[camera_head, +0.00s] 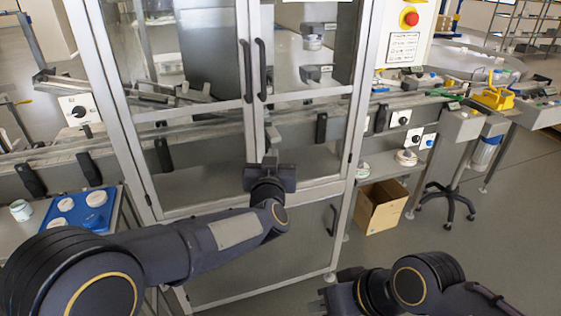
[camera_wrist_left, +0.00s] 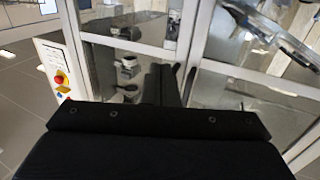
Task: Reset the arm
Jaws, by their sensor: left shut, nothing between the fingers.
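My left arm reaches in from the left in the head view. Its gripper (camera_head: 271,158) is shut and empty, in front of the glass-doored cabinet (camera_head: 205,204), close to the two dark door handles (camera_head: 248,72). Whether it touches the doors I cannot tell. In the left wrist view the dark fingers (camera_wrist_left: 161,84) are together and point at the cabinet's doors. My right gripper (camera_head: 328,298) is low at the bottom of the head view, apart from the cabinet; its fingers are too unclear to read.
A blue tray (camera_head: 66,230) with white lidded containers lies at the left. A cardboard box (camera_head: 381,207) stands on the floor right of the cabinet. A conveyor line runs behind. A panel with a red button (camera_head: 410,18) is at the upper right. Open floor lies at the lower right.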

